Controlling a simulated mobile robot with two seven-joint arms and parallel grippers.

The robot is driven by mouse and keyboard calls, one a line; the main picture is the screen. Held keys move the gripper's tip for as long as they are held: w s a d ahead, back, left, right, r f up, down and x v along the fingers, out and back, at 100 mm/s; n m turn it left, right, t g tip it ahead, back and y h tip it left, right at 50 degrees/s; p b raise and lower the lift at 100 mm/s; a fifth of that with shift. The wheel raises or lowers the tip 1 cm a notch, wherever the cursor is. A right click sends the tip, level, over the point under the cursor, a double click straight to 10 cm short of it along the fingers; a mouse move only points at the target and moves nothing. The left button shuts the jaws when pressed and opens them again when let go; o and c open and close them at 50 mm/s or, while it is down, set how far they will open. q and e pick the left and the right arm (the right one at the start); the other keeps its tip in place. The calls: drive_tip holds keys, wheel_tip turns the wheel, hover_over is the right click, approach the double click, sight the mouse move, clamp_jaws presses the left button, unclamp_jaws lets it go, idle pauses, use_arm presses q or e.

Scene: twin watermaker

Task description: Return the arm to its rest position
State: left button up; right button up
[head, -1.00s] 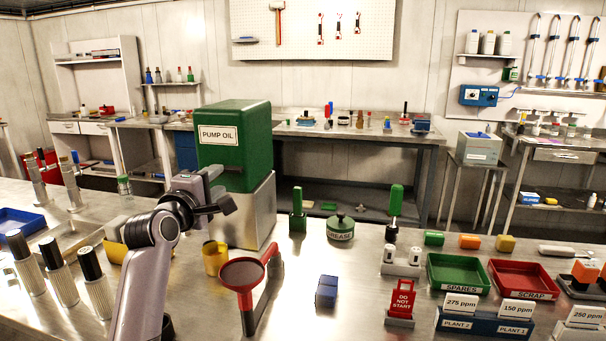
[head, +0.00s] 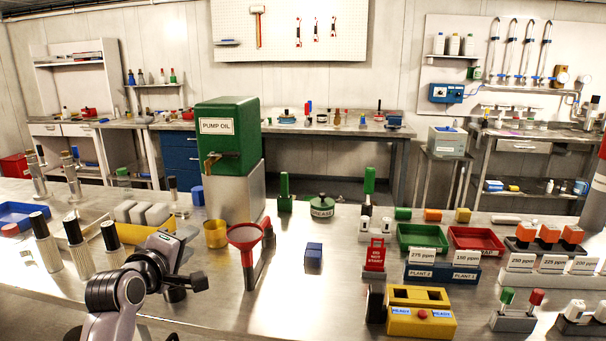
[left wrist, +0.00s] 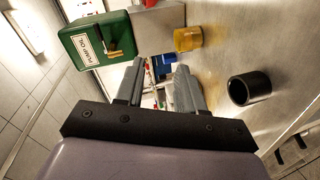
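My left gripper (head: 186,266) is over the left part of the steel bench in the head view, low and near the front edge. In the left wrist view its two grey fingers (left wrist: 158,76) stand apart with nothing between them. The yellow cup (head: 216,234) and the red funnel on its stand (head: 245,238) are beyond it and to its right. The green pump oil tank (head: 228,140) stands behind them. The cup also shows in the left wrist view (left wrist: 187,39). My right gripper is in neither view.
Filter cartridges (head: 77,243) stand left of my left arm, beside a yellow tray (head: 138,233). A black cylinder (left wrist: 250,88) stands on the bench in the left wrist view. A blue block (head: 313,258) and a yellow box (head: 420,311) are to the right. Bench between funnel and box is mostly clear.

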use_arm(q)
drive_tip(key=s+f+m+g, duration=0.3)
drive_tip(key=s+f+m, duration=0.2)
drive_tip(key=s+f, duration=0.55)
drive_tip(key=s+f+m+g+y, duration=0.1)
drive_tip(key=s+f+m+g, duration=0.4)
drive_tip(key=s, duration=1)
drive_tip(key=s+f+m+g+y, duration=0.1)
drive_tip(key=s+f+m+g, duration=0.35)
drive_tip(key=s, duration=0.95)
drive_tip(key=w+d+f+t+h, duration=0.2)
drive_tip(key=w+f+t, duration=0.4)
drive_tip(key=f+t, duration=0.2)
wheel_tip(320, 180, down, 3)
drive_tip(key=shift+d+r+m+p, duration=0.2)
drive_tip(key=shift+d+m+p, duration=0.15)
drive_tip(key=shift+m+p, duration=0.1)
